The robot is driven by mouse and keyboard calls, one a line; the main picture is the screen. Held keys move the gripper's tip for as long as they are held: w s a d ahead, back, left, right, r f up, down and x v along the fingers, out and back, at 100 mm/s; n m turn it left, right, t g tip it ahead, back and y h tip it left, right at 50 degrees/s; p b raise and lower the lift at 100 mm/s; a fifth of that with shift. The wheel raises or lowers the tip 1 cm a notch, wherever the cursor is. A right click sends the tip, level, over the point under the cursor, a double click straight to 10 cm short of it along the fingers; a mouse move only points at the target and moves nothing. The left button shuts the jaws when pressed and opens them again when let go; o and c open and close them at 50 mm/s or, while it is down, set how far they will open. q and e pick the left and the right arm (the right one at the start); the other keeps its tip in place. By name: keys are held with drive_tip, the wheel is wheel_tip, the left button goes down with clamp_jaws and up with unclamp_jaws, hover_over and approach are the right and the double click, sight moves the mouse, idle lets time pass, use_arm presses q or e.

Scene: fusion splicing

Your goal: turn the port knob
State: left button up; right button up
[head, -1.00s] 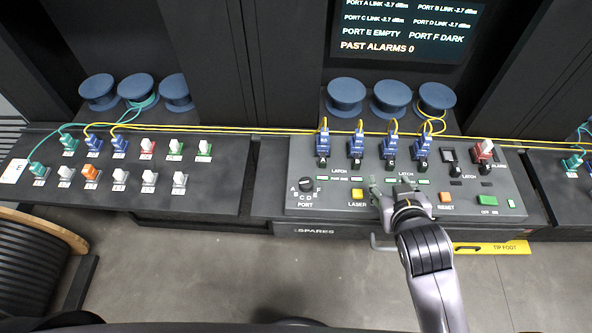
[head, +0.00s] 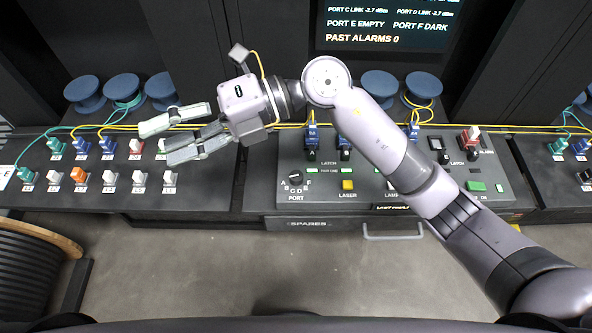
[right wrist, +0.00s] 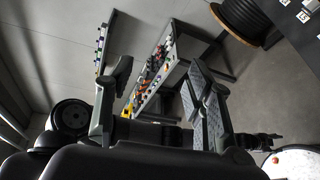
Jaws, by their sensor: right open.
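The port knob (head: 296,179) is a small dark round knob at the front left corner of the grey control panel (head: 330,203). The letters A to F are set around it and PORT is printed below it. Its exact pointer direction is too small to tell. My right gripper (head: 155,143) is open and empty, up and left of the knob and well apart from it, above the left bench's rows of connectors. In the right wrist view, its two fingers (right wrist: 160,68) are spread with nothing between them. My left gripper is not in view.
My right arm crosses above the panel and hides part of it. The laser button (head: 347,185) sits right of the knob. Blue connectors (head: 312,137) with yellow fibres stand behind. A drawer handle (head: 392,237) juts out below. A cable drum (head: 30,262) stands at front left.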

drive_tip(key=w+d+f+n+t+h, duration=0.1)
drive_tip(key=w+d+f+h, duration=0.25)
drive_tip(key=f+h, duration=0.4)
drive_tip(key=m+t+h, duration=0.2)
drive_tip(key=t+h, duration=0.2)
drive_tip(key=h, duration=0.4)
hover_over(296, 175)
wheel_tip(296, 175, down, 3)
wheel_tip(296, 175, down, 15)
drive_tip(key=p, duration=0.5)
drive_tip(key=shift+f, duration=0.9)
drive_tip(key=shift+c, duration=0.3)
clamp_jaws()
